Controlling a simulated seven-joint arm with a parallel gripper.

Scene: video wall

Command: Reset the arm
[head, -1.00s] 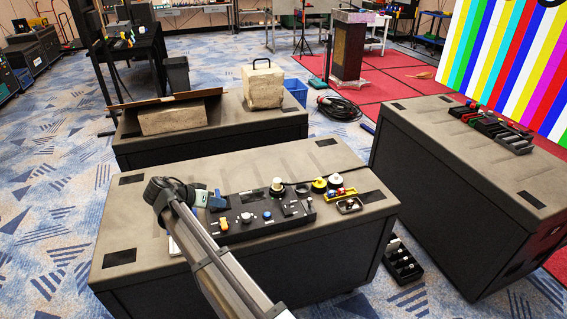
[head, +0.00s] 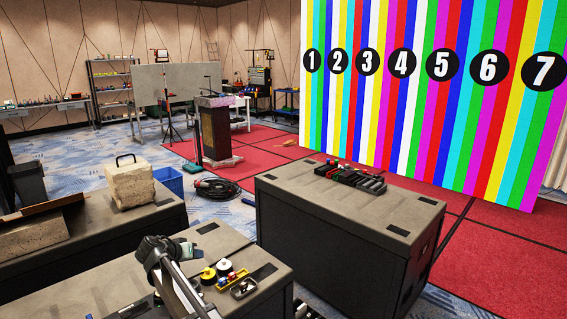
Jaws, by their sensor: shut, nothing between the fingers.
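My arm rises from the bottom edge over the near case (head: 85,285) at the lower left. It bends at a dark joint above the case top. My gripper (head: 187,249) shows small just right of that joint, over the control gear on the case. It is shut and holds nothing. The fingertips are small and partly hidden among dark parts.
A yellow-topped knob (head: 208,275), a white-topped knob (head: 224,266) and small trays (head: 242,288) lie right of my arm. A second case (head: 345,205) carries a black rack (head: 350,178). A beige block (head: 130,185) stands behind. The striped video wall (head: 430,120) is at right.

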